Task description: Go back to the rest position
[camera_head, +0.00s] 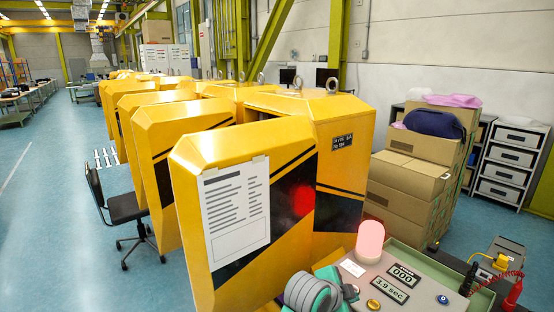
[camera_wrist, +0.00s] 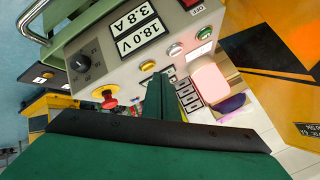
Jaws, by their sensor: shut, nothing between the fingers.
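My gripper (camera_wrist: 160,98) shows in the wrist view as dark green fingers, shut and empty, in front of a grey control box (camera_wrist: 120,62). I cannot tell whether they touch it. The box carries displays reading 18.0 V and 3.8 A, a black knob (camera_wrist: 79,62), a red stop button on yellow (camera_wrist: 106,98), and small yellow, green and white buttons. In the head view the control box (camera_head: 408,285) is at the lower right, with a lit pinkish lamp (camera_head: 369,243) and displays reading 000 and 3.9 sec. My grey and green arm parts show beside it; the fingertips cannot be made out there.
Large yellow cabinets with black stripes (camera_head: 186,160) fill the middle. Cardboard boxes (camera_head: 405,180) and a drawer rack (camera_head: 508,160) stand at right. A black chair (camera_head: 127,208) is at left, with open blue floor (camera_head: 50,210) beyond.

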